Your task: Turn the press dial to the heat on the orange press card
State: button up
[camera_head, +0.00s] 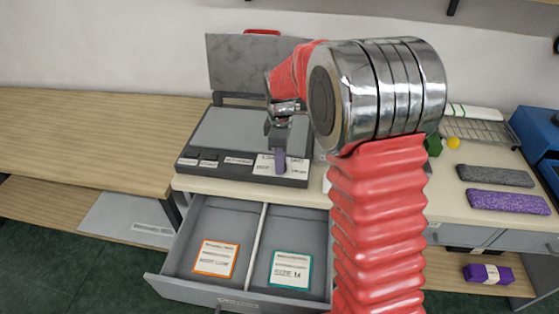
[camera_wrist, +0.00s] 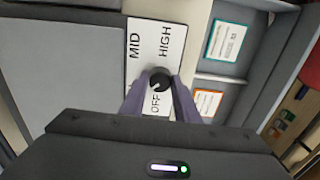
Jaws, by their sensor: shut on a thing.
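The grey press (camera_head: 215,127) stands on the bench with its lid raised. In the wrist view its black round dial (camera_wrist: 159,80) sits on a white label plate (camera_wrist: 148,38) reading MID, HIGH and OFF; another part is hidden by a finger. My gripper (camera_wrist: 158,88) is shut on the dial, a finger on each side. A small pale mark shows on the dial, but its setting is unclear. In the head view my gripper (camera_head: 279,163) hides the dial. The orange-edged press card (camera_head: 215,258) lies in the open drawer's left compartment; its writing is too small to read surely.
A teal-edged card (camera_head: 290,270) lies in the drawer's (camera_head: 180,282) right compartment. Grey (camera_head: 495,175) and purple (camera_head: 508,202) knitted pieces, a wire rack (camera_head: 482,132) and a blue bin (camera_head: 538,130) are to the right. The wooden table (camera_head: 90,140) at left is clear.

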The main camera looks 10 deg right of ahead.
jog(key=shift+w+r+m, duration=0.1)
jog(key=shift+w+m, duration=0.05)
jog(key=shift+m, duration=0.5)
jog(key=shift+w+r+m, duration=0.1)
jog(key=shift+w+m, duration=0.05)
jog(key=shift+m, duration=0.5)
jog(key=o, duration=1)
jog(key=shift+s+f, duration=0.1)
jog(key=shift+f, duration=0.05)
jog(key=shift+o, duration=0.2)
notch_tip(320, 180, up, 14)
jog(key=shift+f, duration=0.15)
